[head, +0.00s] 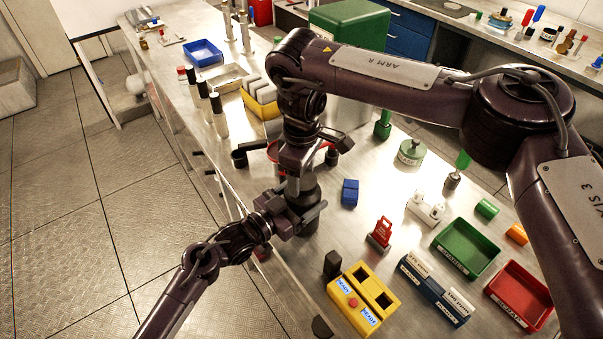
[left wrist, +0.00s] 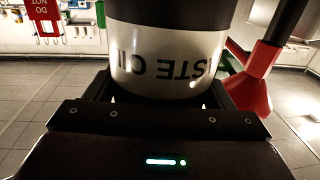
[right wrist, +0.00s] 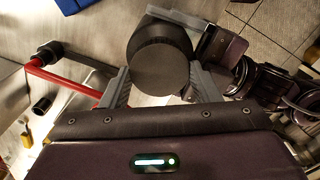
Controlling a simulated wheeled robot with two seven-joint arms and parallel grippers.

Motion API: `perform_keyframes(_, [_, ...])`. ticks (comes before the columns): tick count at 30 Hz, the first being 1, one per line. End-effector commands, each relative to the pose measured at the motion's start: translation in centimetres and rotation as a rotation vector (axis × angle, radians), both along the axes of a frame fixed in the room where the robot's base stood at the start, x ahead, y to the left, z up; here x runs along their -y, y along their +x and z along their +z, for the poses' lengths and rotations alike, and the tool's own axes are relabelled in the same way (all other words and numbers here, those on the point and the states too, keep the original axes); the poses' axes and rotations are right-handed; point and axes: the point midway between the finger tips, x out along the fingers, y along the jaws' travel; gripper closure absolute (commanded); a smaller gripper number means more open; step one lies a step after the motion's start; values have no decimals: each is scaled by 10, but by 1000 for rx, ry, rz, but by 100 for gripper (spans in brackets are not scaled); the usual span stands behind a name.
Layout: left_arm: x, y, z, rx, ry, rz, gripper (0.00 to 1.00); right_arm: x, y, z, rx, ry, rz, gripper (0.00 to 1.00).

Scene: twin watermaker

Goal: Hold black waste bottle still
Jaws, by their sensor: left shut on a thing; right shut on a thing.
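The black waste bottle (head: 311,222) stands upright at the near edge of the bench in the head view, partly hidden by my grippers. In the left wrist view its white label (left wrist: 165,65) with dark lettering, upside down, fills the top middle. My left gripper (head: 293,208) is shut around the bottle's body from the near side. My right gripper (head: 299,168) points down from above and is shut on the bottle's round dark top (right wrist: 160,68), which sits between its fingers in the right wrist view. Whether this top is a separate cap I cannot tell.
A red-and-black stand (right wrist: 50,80) is close beside the bottle. A blue block (head: 349,192), a red tag stand (head: 380,234) and a yellow box (head: 363,298) stand to the right. Green (head: 467,247) and red (head: 520,294) trays lie further right. The floor is open at left.

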Motion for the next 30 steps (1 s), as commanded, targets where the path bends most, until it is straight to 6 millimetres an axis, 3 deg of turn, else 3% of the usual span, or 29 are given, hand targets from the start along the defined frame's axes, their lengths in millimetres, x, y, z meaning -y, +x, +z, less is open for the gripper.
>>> perform_keyframes(9, [0, 0, -1, -2, 1, 0, 88, 2, 2, 0, 3, -1, -715, 65])
perform_keyframes(14, [0, 0, -1, -2, 1, 0, 88, 3, 2, 0, 2, -1, -1000, 65])
perform_keyframes(19, [0, 0, -1, -2, 1, 0, 88, 3, 2, 0, 2, -1, -1011, 65])
perform_keyframes(20, [0, 0, -1, -2, 1, 0, 88, 3, 2, 0, 2, -1, -1011, 40])
perform_keyframes(24, [0, 0, -1, -2, 1, 0, 88, 3, 2, 0, 1, 0, -1009, 22])
perform_keyframes(30, [0, 0, -1, -2, 1, 0, 88, 2, 1, -1, 0, -1, -1007, 19])
